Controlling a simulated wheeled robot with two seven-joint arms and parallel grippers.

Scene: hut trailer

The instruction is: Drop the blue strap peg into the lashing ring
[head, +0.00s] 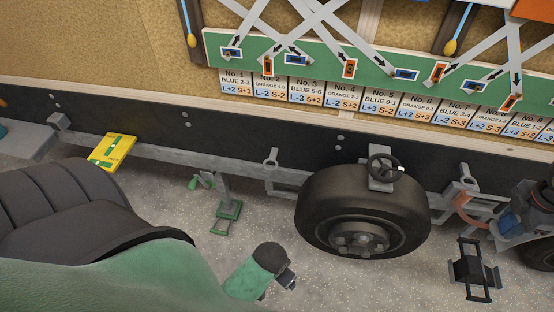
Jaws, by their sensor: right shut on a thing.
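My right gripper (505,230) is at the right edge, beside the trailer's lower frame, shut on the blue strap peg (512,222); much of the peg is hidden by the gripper. Grey lashing rings stand along the rail, one at middle left (270,158) and one at right (463,172), up and left of my right gripper. A dark round ring (384,167) sits on a grey bracket above the tyre. I cannot tell which ring is meant. My left arm fills the lower left; its gripper (288,280) is small and its jaws are unclear.
A tyre (363,210) stands below the rail. A black frame-like object (475,270) lies on the floor at lower right. A green stand (229,209) and a yellow plate (112,152) are at left. A green board (330,66) with crossing straps and numbered labels is above. Gravel floor is free between.

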